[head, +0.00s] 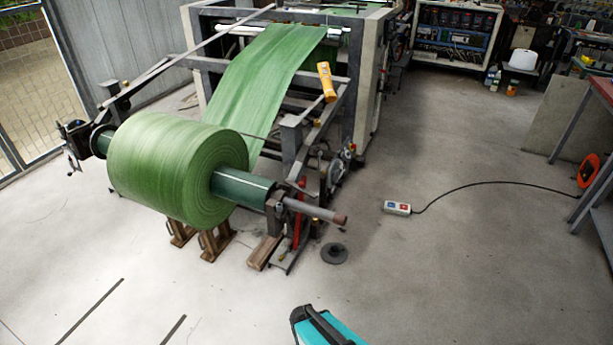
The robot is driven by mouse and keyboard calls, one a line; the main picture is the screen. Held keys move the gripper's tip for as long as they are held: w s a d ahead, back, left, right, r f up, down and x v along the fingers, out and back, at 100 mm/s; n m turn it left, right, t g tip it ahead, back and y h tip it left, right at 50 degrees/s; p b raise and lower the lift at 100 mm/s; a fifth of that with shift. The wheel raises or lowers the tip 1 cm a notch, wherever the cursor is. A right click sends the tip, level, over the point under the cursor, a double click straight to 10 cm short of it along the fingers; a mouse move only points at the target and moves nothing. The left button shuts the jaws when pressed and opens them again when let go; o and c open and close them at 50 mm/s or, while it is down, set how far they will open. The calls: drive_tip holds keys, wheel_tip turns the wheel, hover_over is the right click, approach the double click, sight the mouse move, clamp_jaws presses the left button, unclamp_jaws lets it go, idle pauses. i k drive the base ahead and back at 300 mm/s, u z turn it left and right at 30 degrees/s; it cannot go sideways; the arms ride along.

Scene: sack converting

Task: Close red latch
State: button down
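A red latch-like part (298,220) stands roughly upright on the near right support of the unwind stand, beside the end of the roll's shaft. It is small in the head view, and I cannot tell whether it is open or closed. The shaft (318,210) sticks out to the right past this support, ending in a brownish tip. A large roll of green woven material (165,165) sits on the shaft.
A black round disc (334,253) lies on the floor right of the stand. A white control box (397,208) with a cable lies further right. A red-edged bench (597,165) is at the right. The front floor is mostly clear.

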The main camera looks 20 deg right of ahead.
sight(300, 186)
drive_tip(key=u, duration=0.05)
drive_tip(key=i, duration=0.95)
drive_tip(key=u, duration=0.35)
